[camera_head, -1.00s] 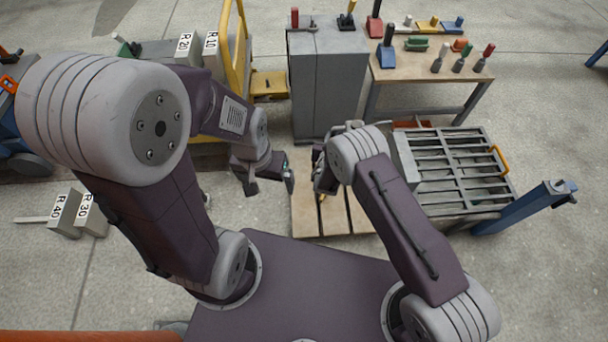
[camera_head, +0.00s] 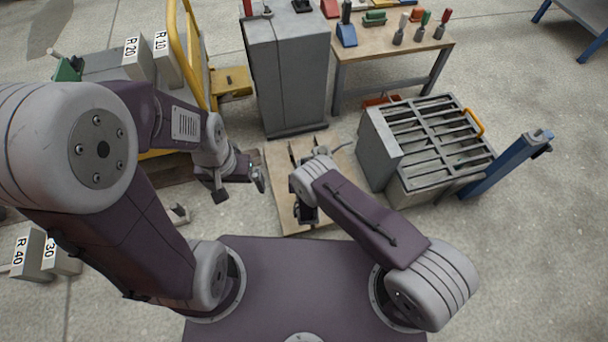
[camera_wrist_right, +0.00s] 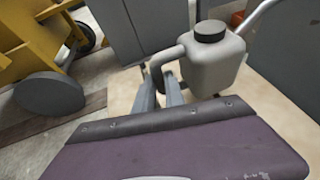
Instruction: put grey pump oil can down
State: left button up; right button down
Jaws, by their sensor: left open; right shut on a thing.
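The grey pump oil can (camera_wrist_right: 212,68), with a black cap, is in the right wrist view at upper middle. My right gripper (camera_wrist_right: 160,88) is shut on its side handle, and the can looks upright. In the head view my right forearm and wrist hide most of the can, over or on the wooden pallet (camera_head: 287,205). I cannot tell whether its base touches the wood. My left gripper (camera_head: 240,186) is open and empty, left of the pallet.
A grey cabinet (camera_head: 290,75) stands behind the pallet. A slatted grey crate (camera_head: 380,150) and a blue post (camera_head: 510,165) are to the right. A workbench (camera_head: 395,42) with tools is behind. A yellow-railed cart (camera_head: 190,60) is at left. Bare pallet wood shows at the front left.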

notch_tip(320, 180, down, 4)
jog(key=b, duration=0.3)
jog(key=shift+r, duration=0.35)
jog(key=shift+f, duration=0.25)
jog(key=c, duration=1.4)
grip_release()
jog(key=shift+r, duration=0.15)
